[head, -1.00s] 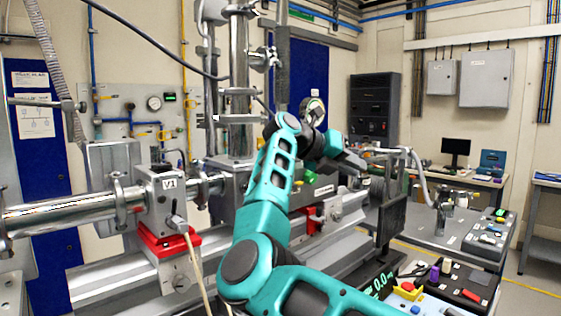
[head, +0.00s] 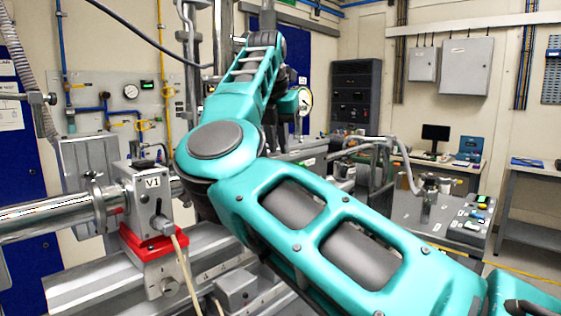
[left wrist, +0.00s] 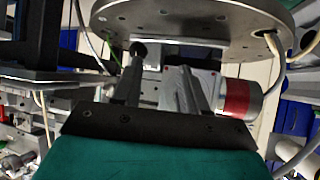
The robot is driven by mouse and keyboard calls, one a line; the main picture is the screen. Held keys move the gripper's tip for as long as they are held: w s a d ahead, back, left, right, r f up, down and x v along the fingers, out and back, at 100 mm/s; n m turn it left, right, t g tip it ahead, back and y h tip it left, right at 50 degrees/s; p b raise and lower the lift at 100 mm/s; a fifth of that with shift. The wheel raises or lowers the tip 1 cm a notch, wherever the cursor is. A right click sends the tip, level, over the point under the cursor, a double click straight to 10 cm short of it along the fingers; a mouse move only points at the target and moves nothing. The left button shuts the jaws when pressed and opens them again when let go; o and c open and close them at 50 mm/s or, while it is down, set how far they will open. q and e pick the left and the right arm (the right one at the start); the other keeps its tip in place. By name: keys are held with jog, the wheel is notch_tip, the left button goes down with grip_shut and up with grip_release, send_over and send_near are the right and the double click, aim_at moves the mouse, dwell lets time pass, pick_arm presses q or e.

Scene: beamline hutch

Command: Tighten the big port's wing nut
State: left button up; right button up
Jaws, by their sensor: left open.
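I cannot make out the big port or its wing nut in either view. In the head view my right arm (head: 345,235) reaches in from the lower right, bends at a large elbow and rises toward the chamber area. Its far end lies among dark parts behind the upper link, and its fingers cannot be made out. In the left wrist view my left gripper (left wrist: 160,62) is open, its two fingers apart with nothing clearly held. They point toward grey hardware under a round metal flange (left wrist: 200,18). My left gripper does not show in the head view.
The valve marked V1 (head: 150,190) with its red base and a steel beam pipe (head: 50,219) stand at the left. A dial gauge (head: 304,98) is just right of my arm. A red-banded cylinder (left wrist: 238,98) is right of my left fingers. A bench with instruments stands at the right.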

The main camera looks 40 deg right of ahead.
jog(key=x, duration=0.5)
jog(key=shift+d+f, duration=0.1)
jog(key=shift+f, duration=0.05)
grip_shut()
dwell(0.4)
jog(key=m, duration=0.2)
jog(key=m+g, duration=0.1)
jog(key=m, duration=0.1)
jog(key=shift+w+g+h, duration=0.25)
jog(key=shift+g+h, duration=0.05)
jog(key=shift+h, duration=0.1)
jog(key=shift+w+m+g, duration=0.1)
jog(key=shift+m+g, duration=0.35)
jog(key=shift+m, duration=0.8)
jog(key=shift+w+m+g, duration=0.1)
jog(key=shift+m+g, duration=0.35)
jog(key=shift+m, duration=0.8)
